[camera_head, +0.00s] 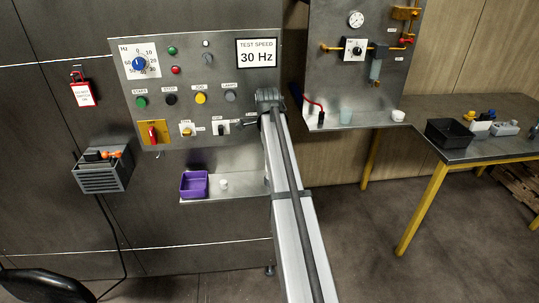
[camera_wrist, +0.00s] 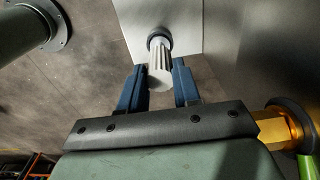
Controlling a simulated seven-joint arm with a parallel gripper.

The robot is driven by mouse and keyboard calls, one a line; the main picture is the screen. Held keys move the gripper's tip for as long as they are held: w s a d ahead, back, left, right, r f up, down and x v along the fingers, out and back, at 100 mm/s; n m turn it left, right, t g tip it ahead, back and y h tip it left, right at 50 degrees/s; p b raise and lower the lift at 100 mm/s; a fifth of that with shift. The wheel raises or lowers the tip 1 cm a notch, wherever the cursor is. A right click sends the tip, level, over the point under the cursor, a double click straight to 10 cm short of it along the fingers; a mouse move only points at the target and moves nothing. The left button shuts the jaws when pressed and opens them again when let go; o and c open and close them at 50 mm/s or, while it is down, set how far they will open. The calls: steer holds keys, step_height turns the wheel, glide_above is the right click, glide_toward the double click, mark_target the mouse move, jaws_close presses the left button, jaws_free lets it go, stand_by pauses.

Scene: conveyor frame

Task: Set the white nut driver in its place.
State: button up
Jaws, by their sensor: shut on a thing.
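In the wrist view my gripper (camera_wrist: 159,84) has its two blue fingers on either side of a pale, ribbed handle, which I take to be the white nut driver (camera_wrist: 160,66). The gripper is shut on it. The handle's far end meets a dark round collar (camera_wrist: 159,37) in front of a light plate (camera_wrist: 185,24). I cannot tell whether the collar belongs to the driver or the plate, nor whether they touch. The driver's tip is hidden. I cannot make out my gripper or the driver in the head view.
A control panel (camera_head: 222,65) stands at centre left, with a purple bin (camera_head: 194,184) and a small white item (camera_head: 224,184) on the shelf below. A long metal beam (camera_head: 287,215) runs toward the camera. A bench with a black tray (camera_head: 448,132) is at right.

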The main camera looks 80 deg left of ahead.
steer(key=o, duration=1.1)
step_height(320, 180, up, 14)
steer(key=shift+s+f, duration=0.1)
steer(key=shift+s, duration=0.05)
steer(key=shift+f, duration=0.1)
stand_by(0.4)
